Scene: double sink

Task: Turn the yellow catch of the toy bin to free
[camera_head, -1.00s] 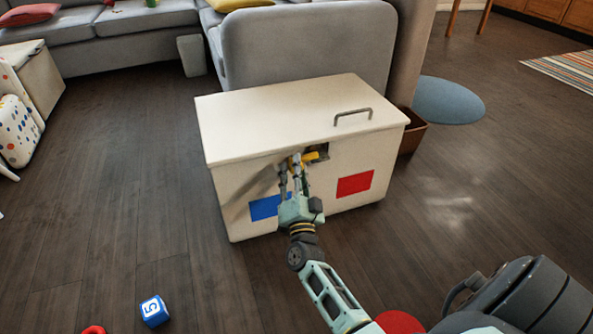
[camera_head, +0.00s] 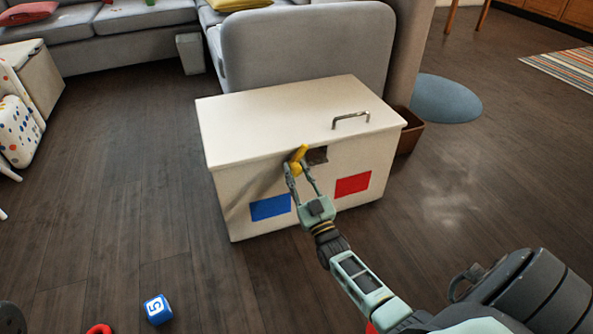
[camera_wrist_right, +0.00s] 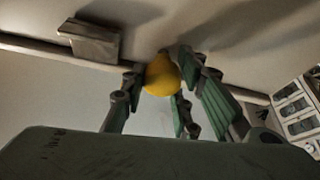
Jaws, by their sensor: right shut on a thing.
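The toy bin (camera_head: 225,180) is a white chest with a closed lid (camera_head: 270,115), a blue patch and a red patch on its front. Its yellow catch (camera_head: 300,152) sits at the upper front edge, tilted steeply up, beside a dark square keeper (camera_head: 317,156) to its right. My right gripper (camera_head: 299,169) is shut on the catch, with the fingers reaching up from below. In the right wrist view the catch's rounded yellow end (camera_wrist_right: 162,76) shows between the fingers, apart from the metal keeper (camera_wrist_right: 90,42). My left gripper is not seen.
A grey sofa (camera_head: 305,50) stands right behind the bin, and a brown box (camera_head: 410,132) is by its right side. A blue block (camera_head: 157,309) and a red ring (camera_head: 99,329) lie on the floor at lower left.

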